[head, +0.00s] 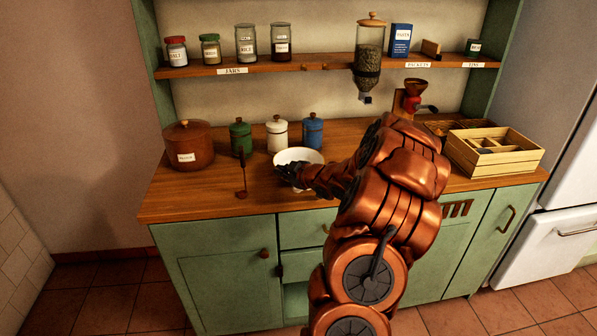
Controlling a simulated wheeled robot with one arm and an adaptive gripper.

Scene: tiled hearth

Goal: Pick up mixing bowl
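The mixing bowl is a white, round, shallow bowl (300,155) on the wooden counter (200,205), in front of the small canisters. My arm reaches in from the lower right of the head view. My gripper (286,172) is dark and small in this view and sits at the bowl's front left rim. The arm and gripper hide the bowl's front part. I cannot tell whether the fingers touch the rim or whether they are open or shut. The bowl looks level and seems to rest on the counter.
Green (241,138), white (277,134) and blue (312,131) canisters stand close behind the bowl. A dark upright utensil (242,175) stands to its left, near a brown lidded pot (189,146). A wooden crate (494,150) is at right. The front left counter is clear.

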